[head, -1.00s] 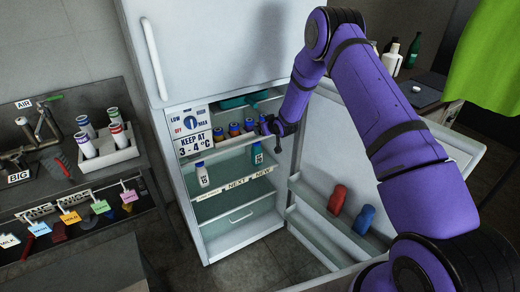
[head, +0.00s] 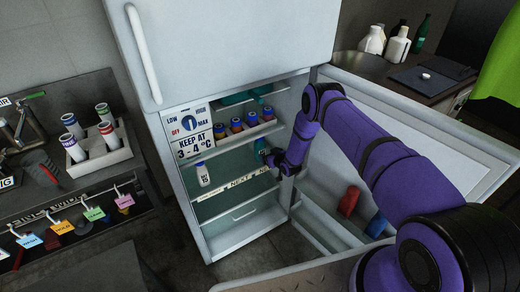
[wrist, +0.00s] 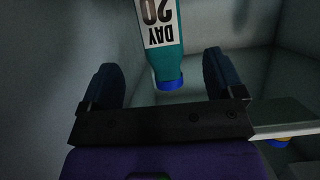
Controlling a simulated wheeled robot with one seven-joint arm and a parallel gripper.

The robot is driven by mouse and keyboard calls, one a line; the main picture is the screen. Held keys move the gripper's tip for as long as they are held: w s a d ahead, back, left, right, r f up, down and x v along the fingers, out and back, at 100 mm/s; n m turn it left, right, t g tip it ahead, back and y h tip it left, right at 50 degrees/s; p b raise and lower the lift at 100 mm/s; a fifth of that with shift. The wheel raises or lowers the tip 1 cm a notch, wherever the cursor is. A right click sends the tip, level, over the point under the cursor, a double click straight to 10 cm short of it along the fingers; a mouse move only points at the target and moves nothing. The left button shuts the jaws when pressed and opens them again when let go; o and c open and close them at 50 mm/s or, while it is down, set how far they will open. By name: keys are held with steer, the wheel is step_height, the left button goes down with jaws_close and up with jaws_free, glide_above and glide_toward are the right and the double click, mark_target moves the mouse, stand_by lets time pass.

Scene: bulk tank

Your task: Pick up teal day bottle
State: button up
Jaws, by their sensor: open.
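The teal day bottle (head: 260,148) stands on the fridge's middle shelf, at the right, partly hidden by my gripper in the head view. In the wrist view the teal bottle (wrist: 160,45) has a white label reading DAY 20, upside down, and a blue cap. My gripper (head: 271,160) is inside the fridge by the bottle. In the wrist view my gripper (wrist: 163,80) is open, and the blue cap end lies between its two dark fingers with gaps on both sides.
A white bottle (head: 203,174) stands on the same shelf to the left. A row of blue-capped bottles (head: 236,125) stands on the shelf above. The open fridge door (head: 420,130) is to the right, with a red bottle (head: 349,201) and a blue bottle (head: 377,225) in its rack.

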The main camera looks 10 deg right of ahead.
mark_target(262, 150)
steer(key=shift+x, duration=3.95)
steer(key=shift+r, duration=0.1)
steer(key=c, duration=1.2)
steer(key=shift+o, duration=0.2)
steer(key=shift+r, duration=0.1)
